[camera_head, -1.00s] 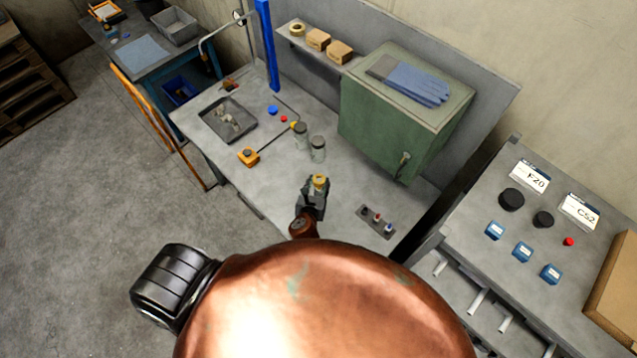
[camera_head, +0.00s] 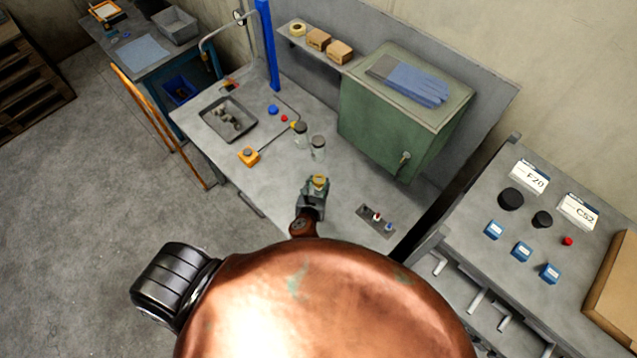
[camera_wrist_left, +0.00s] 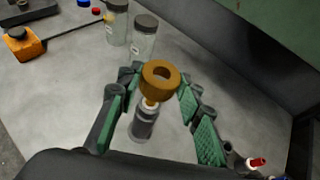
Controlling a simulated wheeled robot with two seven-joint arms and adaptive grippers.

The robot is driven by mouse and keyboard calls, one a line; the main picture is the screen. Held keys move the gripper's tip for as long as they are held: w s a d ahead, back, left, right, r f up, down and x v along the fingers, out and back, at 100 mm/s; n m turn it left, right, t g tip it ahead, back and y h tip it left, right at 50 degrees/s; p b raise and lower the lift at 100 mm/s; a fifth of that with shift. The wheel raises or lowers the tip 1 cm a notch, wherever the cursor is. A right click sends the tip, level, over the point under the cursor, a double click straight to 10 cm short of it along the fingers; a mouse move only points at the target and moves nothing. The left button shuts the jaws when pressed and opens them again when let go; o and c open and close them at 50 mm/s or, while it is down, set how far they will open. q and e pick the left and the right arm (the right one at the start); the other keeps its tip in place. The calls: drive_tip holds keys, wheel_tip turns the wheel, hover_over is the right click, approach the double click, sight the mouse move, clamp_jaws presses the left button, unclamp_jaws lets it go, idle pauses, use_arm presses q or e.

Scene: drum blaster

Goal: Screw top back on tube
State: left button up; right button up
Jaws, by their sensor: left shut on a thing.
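My left gripper (camera_head: 316,188) is near the front of the workbench, its fingertips around a brass ring-shaped top (camera_head: 319,183). In the left wrist view the brass top (camera_wrist_left: 160,80) sits between the two green-padded fingers (camera_wrist_left: 158,92). Its dark central hole faces the camera. Below it stands a small grey tube (camera_wrist_left: 145,120) with a pale narrow neck. The top is over the neck; I cannot tell whether they are threaded together. In the head view the gripper hides the tube. My right gripper is not in view.
Two lidded glass jars (camera_head: 318,148) stand behind the gripper. An orange box (camera_head: 249,156) is left, with a parts tray (camera_head: 228,119) beyond. A small rack (camera_head: 377,221) lies right. A green cabinet (camera_head: 385,130) blocks the back right. The bench front left is clear.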

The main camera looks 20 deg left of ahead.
use_arm(q)
drive_tip(key=shift+f, duration=0.1)
drive_tip(key=shift+f+b, duration=0.35)
drive_tip(key=shift+f, duration=0.05)
drive_tip(key=shift+f, duration=0.3)
idle(0.4)
drive_tip(key=shift+f+b, duration=0.3)
drive_tip(key=shift+b, duration=0.1)
drive_tip(key=shift+f+b, duration=0.35)
drive_tip(key=shift+f, duration=0.1)
drive_tip(key=shift+f, duration=0.25)
drive_tip(key=shift+f+b, duration=0.25)
drive_tip(key=shift+b, duration=0.05)
